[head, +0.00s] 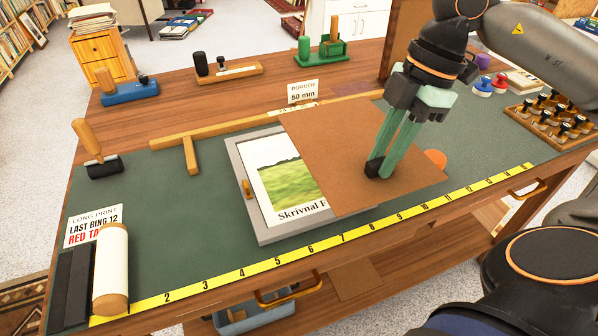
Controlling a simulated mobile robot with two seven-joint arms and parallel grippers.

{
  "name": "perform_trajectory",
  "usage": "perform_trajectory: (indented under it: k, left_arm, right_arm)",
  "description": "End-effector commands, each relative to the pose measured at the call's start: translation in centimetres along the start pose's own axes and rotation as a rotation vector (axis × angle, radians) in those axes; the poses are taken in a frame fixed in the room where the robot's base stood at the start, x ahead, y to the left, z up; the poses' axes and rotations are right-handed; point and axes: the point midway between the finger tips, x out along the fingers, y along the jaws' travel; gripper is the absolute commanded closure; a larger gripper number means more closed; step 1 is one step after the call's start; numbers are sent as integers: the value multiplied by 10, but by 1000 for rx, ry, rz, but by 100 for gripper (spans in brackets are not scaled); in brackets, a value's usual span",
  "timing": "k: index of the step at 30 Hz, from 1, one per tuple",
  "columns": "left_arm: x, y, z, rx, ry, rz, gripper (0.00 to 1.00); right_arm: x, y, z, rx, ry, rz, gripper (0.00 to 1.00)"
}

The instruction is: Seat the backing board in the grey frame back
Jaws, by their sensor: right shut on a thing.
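The brown backing board (325,145) is at the middle of the bench, level or nearly so. My right gripper (380,170) comes down from above and is shut on the board, right of its middle. The grey frame back (243,180) lies on the green mat to the left. The board's left part overlaps the frame's right part in this view; I cannot tell whether they touch. A print (275,180) with a green field shows inside the frame. A small wooden tab (248,190) sits on its left side. My left gripper is not in view.
A yellow ruler strip (300,252) runs along the mat's front edge. A wooden T-square (190,150) lies behind the frame. A white roll (111,270) and sign (92,225) are front left. Stamps (550,115) stand right. Bare mat (170,215) lies left of the frame.

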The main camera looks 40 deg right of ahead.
Motion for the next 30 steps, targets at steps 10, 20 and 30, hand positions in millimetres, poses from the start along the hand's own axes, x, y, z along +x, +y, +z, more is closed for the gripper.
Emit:
perform_trajectory:
  k: [10, 20, 30]
  left_arm:
    - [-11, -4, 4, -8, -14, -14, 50]
    - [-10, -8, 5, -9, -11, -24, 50]
    - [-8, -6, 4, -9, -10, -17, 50]
  right_arm:
    - [31, 45, -27, -7, 6, -4, 100]
    - [88, 88, -41, -2, 2, -3, 100]
    - [114, 104, -45, -2, 1, -3, 100]
